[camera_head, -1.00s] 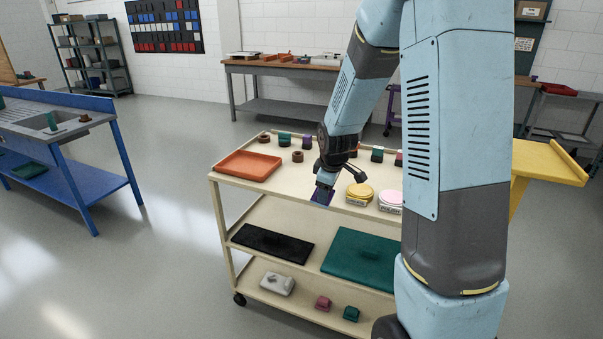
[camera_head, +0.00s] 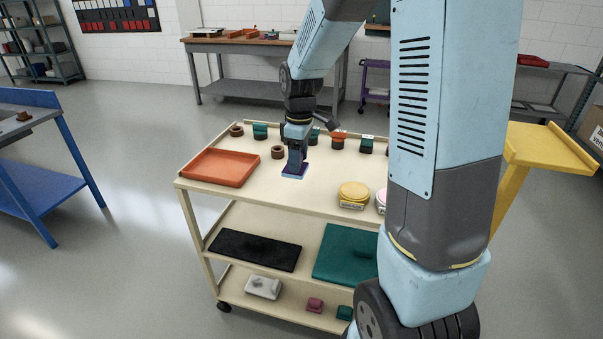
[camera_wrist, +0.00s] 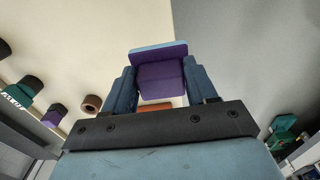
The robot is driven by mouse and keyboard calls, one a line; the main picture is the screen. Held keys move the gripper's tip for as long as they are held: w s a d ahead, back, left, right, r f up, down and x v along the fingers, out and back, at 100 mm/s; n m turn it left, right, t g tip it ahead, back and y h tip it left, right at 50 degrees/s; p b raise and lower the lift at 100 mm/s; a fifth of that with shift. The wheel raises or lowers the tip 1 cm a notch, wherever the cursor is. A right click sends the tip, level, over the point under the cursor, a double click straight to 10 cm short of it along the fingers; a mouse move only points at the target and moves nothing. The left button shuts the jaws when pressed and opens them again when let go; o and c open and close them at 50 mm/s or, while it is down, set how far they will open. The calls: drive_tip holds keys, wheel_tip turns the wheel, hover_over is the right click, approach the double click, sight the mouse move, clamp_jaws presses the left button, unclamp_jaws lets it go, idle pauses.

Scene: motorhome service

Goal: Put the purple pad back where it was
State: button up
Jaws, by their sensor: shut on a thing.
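The purple pad (camera_head: 295,172) is between the fingers of my gripper (camera_head: 297,160), over the cream cart top (camera_head: 270,195). It is just right of the orange tray and left of the yellow round item. I cannot tell whether its underside touches the cart top. In the wrist view the pad (camera_wrist: 160,78) shows a purple body with a wider blue-edged plate, and my gripper (camera_wrist: 162,88) is shut on it from both sides.
The orange tray (camera_head: 221,167) and the yellow round item (camera_head: 354,190) stand either side. Brown rings (camera_head: 278,152) and several coloured blocks (camera_head: 260,131) line the back. Another purple block (camera_wrist: 55,115) shows in the wrist view. Bare cart top lies in front of the pad.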

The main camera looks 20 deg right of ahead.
drive_tip(key=w+d+f, duration=0.1)
drive_tip(key=w+f, duration=0.1)
drive_tip(key=w+d+f, duration=0.1)
drive_tip(key=w+f, duration=0.1)
drive_tip(key=w+d+f, duration=0.1)
drive_tip(key=w+f, duration=0.1)
drive_tip(key=shift+w+d, duration=0.15)
drive_tip(key=shift+w, duration=0.1)
drive_tip(key=shift+w+d+f, duration=0.3)
drive_tip(key=shift+w+f, duration=0.25)
drive_tip(key=shift+f, duration=0.3)
wheel_tip(320, 180, down, 3)
drive_tip(key=shift+r, duration=0.1)
drive_tip(key=shift+c, duration=0.5)
drive_tip(key=o, duration=1)
drive_tip(key=shift+w, duration=0.1)
wheel_tip(320, 180, up, 11)
drive_tip(key=s+r+m+t, duration=0.3)
drive_tip(key=s+r+m, duration=0.2)
drive_tip(key=s+r, duration=0.85)
drive_tip(key=s+r+m, duration=0.1)
drive_tip(key=s+m, duration=0.1)
drive_tip(key=s, duration=0.3)
drive_tip(key=s+r+m+t, duration=0.1)
drive_tip(key=s+m, duration=0.1)
drive_tip(key=s, duration=0.4)
drive_tip(key=s+a+r+m+t, duration=0.1)
drive_tip(key=s+m, duration=0.1)
drive_tip(key=s, duration=0.4)
